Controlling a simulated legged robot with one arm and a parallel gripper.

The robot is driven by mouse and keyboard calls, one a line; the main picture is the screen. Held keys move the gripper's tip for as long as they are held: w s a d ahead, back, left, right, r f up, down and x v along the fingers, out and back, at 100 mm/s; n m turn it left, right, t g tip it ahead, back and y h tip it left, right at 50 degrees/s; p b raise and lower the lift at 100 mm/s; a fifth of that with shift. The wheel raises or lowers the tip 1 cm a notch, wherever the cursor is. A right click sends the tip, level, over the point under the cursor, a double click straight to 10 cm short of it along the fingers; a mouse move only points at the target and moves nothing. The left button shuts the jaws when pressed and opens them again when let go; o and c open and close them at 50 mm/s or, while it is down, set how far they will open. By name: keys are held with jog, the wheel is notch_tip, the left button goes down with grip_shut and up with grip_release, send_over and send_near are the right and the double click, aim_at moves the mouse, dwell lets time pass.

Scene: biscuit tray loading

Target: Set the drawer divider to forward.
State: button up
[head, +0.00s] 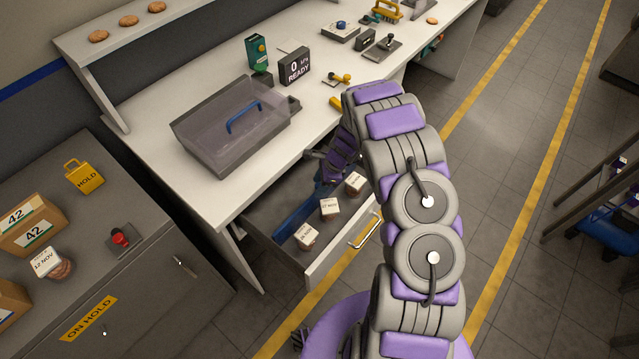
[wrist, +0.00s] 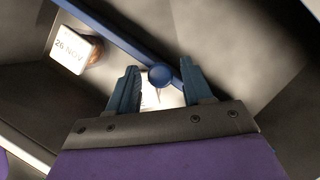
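The drawer (head: 322,268) under the white bench is pulled open. The blue divider (head: 292,222) runs inside it, and part of it is hidden by my arm. In the wrist view the divider (wrist: 122,40) crosses as a blue bar with a round blue knob (wrist: 161,77). My gripper (wrist: 159,68) has its two fingers apart, one on each side of the knob, with gaps visible beside it. In the head view my gripper is mostly hidden behind my arm at the drawer's far end.
Several labelled biscuit stacks (head: 329,208) stand in the drawer in front of the divider. One marked 26 NOV (wrist: 76,50) shows in the wrist view. A clear-lidded tray (head: 205,155) sits on the bench above. A grey cabinet (head: 150,285) stands at left.

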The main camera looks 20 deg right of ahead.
jog(key=shift+o, duration=0.2)
jog(key=shift+d, duration=0.25)
jog(key=shift+d+r, duration=0.1)
jog(key=shift+r, duration=0.05)
jog(key=p+v, duration=0.2)
jog(key=v, duration=1.5)
jog(key=shift+p, duration=0.3)
